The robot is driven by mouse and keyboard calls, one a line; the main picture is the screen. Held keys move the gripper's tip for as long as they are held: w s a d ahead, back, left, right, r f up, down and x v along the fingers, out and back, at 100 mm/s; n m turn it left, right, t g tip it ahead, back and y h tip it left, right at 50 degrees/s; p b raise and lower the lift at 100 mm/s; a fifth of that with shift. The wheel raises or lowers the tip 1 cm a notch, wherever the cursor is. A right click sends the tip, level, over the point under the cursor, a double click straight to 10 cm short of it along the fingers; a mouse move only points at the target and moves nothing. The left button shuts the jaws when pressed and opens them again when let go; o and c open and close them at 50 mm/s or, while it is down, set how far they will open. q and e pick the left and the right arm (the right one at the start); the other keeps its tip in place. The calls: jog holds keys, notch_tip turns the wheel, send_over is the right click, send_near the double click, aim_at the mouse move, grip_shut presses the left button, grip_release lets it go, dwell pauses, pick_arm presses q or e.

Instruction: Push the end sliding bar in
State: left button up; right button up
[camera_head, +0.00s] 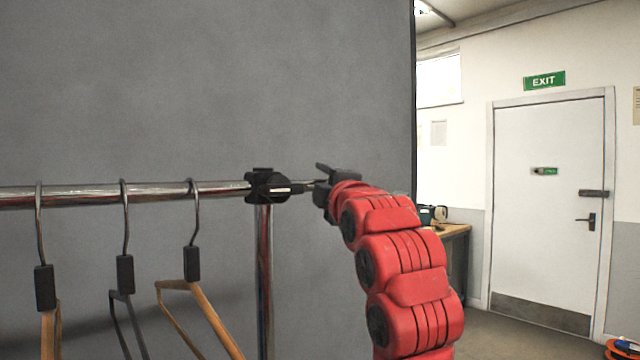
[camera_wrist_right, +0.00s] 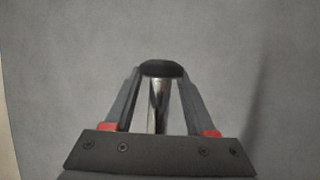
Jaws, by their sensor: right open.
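The end sliding bar (camera_head: 311,183) is a thin, short metal bar at the right end of the clothes rack, by the black corner joint (camera_head: 268,186). My right gripper (camera_head: 320,181) is at the bar's outer end, coming in from the right, with its jaws open. In the right wrist view a chrome bar (camera_wrist_right: 158,106) with a dark rounded piece (camera_wrist_right: 162,69) at its far end lies between the two fingers of the gripper (camera_wrist_right: 162,78). I cannot tell whether the fingers touch it. My left gripper is not in view.
The chrome rail (camera_head: 90,194) runs left from the joint, with several hangers (camera_head: 193,264) on it. An upright post (camera_head: 265,285) stands below the joint. A grey panel (camera_head: 210,80) is behind. A workbench (camera_head: 455,232) and a white door (camera_head: 545,240) are at the right.

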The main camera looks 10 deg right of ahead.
jog(key=b+v, duration=0.5)
jog(key=v, duration=1.1)
jog(key=shift+b, duration=0.3)
jog(key=shift+f, duration=0.1)
